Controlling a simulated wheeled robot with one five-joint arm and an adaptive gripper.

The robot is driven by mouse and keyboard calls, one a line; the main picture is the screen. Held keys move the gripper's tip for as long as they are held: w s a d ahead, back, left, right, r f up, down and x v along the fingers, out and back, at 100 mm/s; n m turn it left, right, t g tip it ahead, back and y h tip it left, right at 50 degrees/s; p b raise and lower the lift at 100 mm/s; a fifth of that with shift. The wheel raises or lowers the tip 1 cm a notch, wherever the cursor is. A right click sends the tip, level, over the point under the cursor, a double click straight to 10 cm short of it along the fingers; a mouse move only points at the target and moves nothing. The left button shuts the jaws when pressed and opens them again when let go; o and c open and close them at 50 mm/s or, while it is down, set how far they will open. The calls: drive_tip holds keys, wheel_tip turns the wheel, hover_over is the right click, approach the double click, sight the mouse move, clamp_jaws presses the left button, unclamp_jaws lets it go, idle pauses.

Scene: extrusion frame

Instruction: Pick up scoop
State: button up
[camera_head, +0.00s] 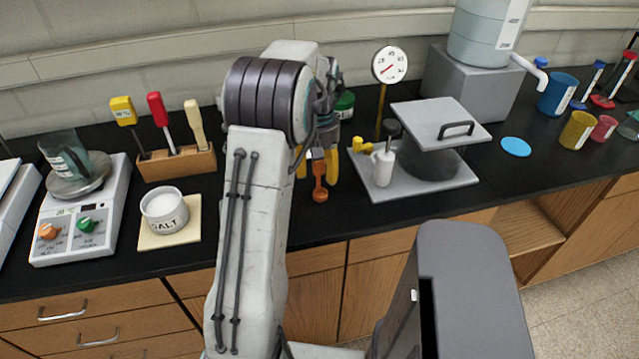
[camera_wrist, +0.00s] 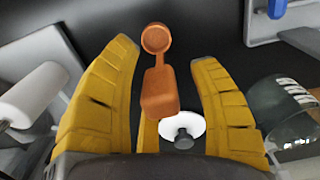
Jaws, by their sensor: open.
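The orange scoop (camera_head: 320,193) shows beside my arm in the head view, over the black counter. In the wrist view the scoop (camera_wrist: 158,92) has a thick block-like handle near the palm and a small round bowl farther out. My gripper (camera_wrist: 164,54) is open, with one yellow finger on each side of the scoop and visible gaps between. In the head view my gripper (camera_head: 316,178) is partly hidden behind my arm, its yellow fingers on both sides of the scoop. I cannot tell what supports the scoop.
Right of my gripper stands a grey press-like device (camera_head: 430,178) with a lidded plate and a dial gauge (camera_head: 389,66). On the left are a salt bowl (camera_head: 164,210), a wooden tool block (camera_head: 177,162) and a scale (camera_head: 82,215).

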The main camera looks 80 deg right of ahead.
drive_tip(key=shift+f, duration=0.2)
clamp_jaws()
idle(0.5)
